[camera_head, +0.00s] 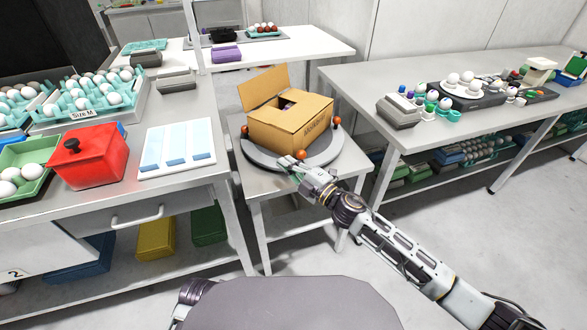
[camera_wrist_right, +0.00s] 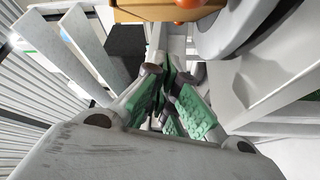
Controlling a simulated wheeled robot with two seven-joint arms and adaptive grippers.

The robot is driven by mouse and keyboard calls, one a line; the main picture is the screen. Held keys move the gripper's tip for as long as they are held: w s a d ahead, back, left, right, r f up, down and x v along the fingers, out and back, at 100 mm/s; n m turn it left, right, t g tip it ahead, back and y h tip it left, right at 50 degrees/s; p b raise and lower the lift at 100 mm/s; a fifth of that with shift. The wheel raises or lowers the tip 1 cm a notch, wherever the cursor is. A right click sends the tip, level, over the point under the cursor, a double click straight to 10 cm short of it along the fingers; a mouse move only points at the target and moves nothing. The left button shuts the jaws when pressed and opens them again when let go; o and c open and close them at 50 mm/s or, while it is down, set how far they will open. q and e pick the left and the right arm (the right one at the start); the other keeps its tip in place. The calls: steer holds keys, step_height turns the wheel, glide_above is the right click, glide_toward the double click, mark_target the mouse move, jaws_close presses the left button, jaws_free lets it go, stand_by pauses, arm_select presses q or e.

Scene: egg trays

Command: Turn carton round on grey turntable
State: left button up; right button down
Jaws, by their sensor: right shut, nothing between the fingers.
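An open brown cardboard carton (camera_head: 283,128) sits on the round grey turntable (camera_head: 322,159) on a small stand between the two benches. One flap stands up at its back left. The turntable has orange knobs at its edge, one at the front (camera_head: 300,155) and one at the right (camera_head: 334,121). My right gripper (camera_head: 290,166) is shut and empty at the turntable's front edge, just below the front knob. In the right wrist view its green finger pads (camera_wrist_right: 168,100) are close together, and an orange knob (camera_wrist_right: 189,4) shows above them. I cannot tell whether it touches the turntable. My left gripper is not in view.
The left bench holds a red box (camera_head: 88,158), a white panel with blue strips (camera_head: 177,148) and trays of white eggs (camera_head: 85,113). The right bench (camera_head: 400,134) stands close to the stand. Open floor lies in front.

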mark_target(300, 161)
steer(key=shift+x, duration=0.8)
steer(key=d, duration=0.1)
steer(key=w+d+f+b, duration=0.1)
steer(key=shift+d+f, duration=0.1)
steer(key=shift+d, duration=0.2)
steer(key=shift+w+d+f, duration=0.1)
steer(key=shift+w+d, duration=0.2)
steer(key=shift+d, duration=0.1)
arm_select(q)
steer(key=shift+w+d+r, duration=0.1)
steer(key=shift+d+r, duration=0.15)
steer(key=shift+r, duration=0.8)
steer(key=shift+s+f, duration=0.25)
arm_select(e)
steer(key=shift+d, duration=0.25)
steer(key=shift+d+g, duration=0.15)
steer(key=shift+g, duration=0.15)
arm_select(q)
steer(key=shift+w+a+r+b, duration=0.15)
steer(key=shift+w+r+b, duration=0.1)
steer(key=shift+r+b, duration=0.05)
arm_select(e)
steer(key=shift+d+n+y, duration=0.25)
steer(key=shift+n+y, duration=0.05)
steer(key=shift+y, duration=0.1)
